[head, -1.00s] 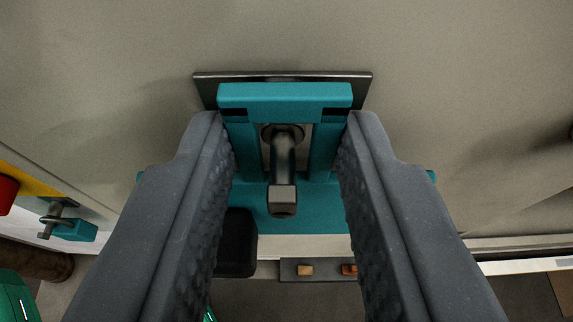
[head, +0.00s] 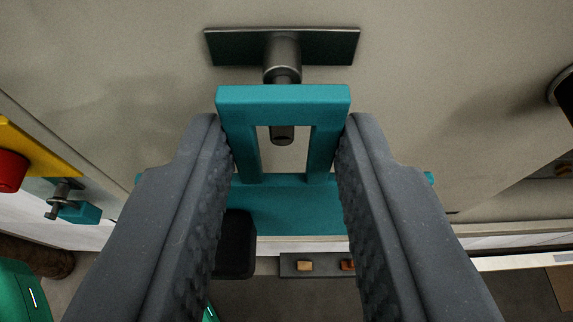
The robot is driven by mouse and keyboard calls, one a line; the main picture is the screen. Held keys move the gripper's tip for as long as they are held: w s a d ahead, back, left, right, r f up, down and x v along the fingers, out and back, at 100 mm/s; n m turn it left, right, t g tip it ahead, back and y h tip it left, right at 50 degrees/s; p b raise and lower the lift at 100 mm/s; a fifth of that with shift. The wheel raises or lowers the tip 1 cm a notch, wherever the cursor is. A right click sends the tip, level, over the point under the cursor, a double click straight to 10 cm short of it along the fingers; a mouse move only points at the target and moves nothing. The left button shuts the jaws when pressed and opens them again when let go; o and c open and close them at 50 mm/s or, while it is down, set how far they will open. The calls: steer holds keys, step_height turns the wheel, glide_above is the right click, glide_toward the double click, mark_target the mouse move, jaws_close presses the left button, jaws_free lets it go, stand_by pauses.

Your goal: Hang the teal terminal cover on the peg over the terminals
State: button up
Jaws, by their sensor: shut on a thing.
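The teal terminal cover (head: 290,207) is a flat piece with a rectangular loop at its top. My gripper (head: 284,150) is shut on it, with one dark finger at each side of the loop. The dark metal peg (head: 283,55) stands out from a black plate (head: 335,46) on the grey wall, just above the loop in the head view. Its stem passes behind the loop's top bar, and its tip shows in the loop's opening. I cannot tell whether the tip is through the opening or behind it. I cannot make out the terminals for certain.
At left are a red button (head: 10,170) on a yellow plate (head: 40,158) and a small teal piece (head: 80,212) by a metal fitting. A green object (head: 18,295) is at lower left. A dark strip (head: 330,266) with small blocks lies below. A dark round thing (head: 564,92) is at right.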

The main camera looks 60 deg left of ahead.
steer(key=shift+s+d, duration=0.2)
steer(key=shift+d, duration=0.05)
stand_by(0.3)
steer(key=shift+s+d+b, duration=0.4)
steer(key=shift+s+d, duration=0.2)
steer(key=shift+d, duration=0.3)
stand_by(0.5)
steer(key=shift+o, duration=1.2)
steer(key=shift+c, duration=0.7)
